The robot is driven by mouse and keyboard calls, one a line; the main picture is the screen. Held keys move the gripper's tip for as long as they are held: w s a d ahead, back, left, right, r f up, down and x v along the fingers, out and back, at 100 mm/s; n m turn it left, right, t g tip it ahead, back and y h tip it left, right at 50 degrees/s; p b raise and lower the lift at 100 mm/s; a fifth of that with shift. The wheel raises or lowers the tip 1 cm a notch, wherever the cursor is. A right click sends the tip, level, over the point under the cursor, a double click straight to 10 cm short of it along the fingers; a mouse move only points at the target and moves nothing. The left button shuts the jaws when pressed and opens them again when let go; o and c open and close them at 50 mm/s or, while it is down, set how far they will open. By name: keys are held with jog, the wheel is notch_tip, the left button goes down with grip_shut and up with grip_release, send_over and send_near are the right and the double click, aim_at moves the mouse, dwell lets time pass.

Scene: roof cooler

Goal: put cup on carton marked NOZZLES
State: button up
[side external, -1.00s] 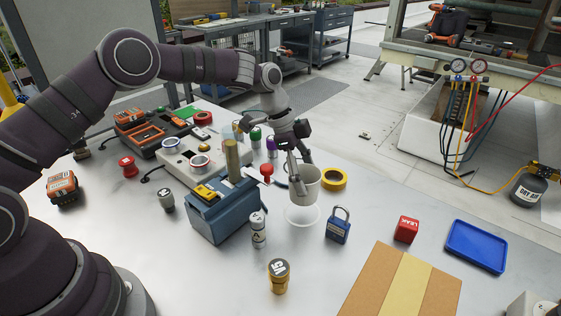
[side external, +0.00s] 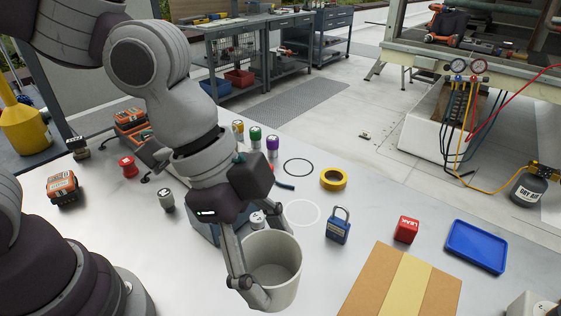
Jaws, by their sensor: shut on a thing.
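The white cup (side external: 276,265) is in my gripper (side external: 258,258), upright or nearly so, and appears raised above the table. The gripper's fingers are shut on it, one at its left side and one at its back rim. A brown carton (side external: 372,283) with a tan tape strip lies at the lower right, partly cut off by the picture edge. I see no lettering on it. The cup is to the left of the carton and apart from it.
A blue padlock (side external: 338,228), a red LEAK block (side external: 406,229) and a blue tray (side external: 476,246) stand behind the carton. A yellow tape roll (side external: 333,179) and a white ring (side external: 303,213) lie farther back. My arm hides most of the blue box.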

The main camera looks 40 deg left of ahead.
jog(key=w+d, duration=0.3)
jog(key=d, duration=0.1)
jog(key=w+d+f, duration=0.1)
jog(key=w+d, duration=0.2)
jog(key=d, duration=0.1)
jog(key=w+d, duration=0.3)
jog(key=w, duration=0.1)
jog(key=shift+w+d+f, duration=0.1)
jog(key=shift+d+f, duration=0.25)
jog(key=shift+d, duration=0.05)
jog(key=shift+f, duration=1.7)
jog(key=shift+f, duration=0.2)
jog(key=o, duration=1)
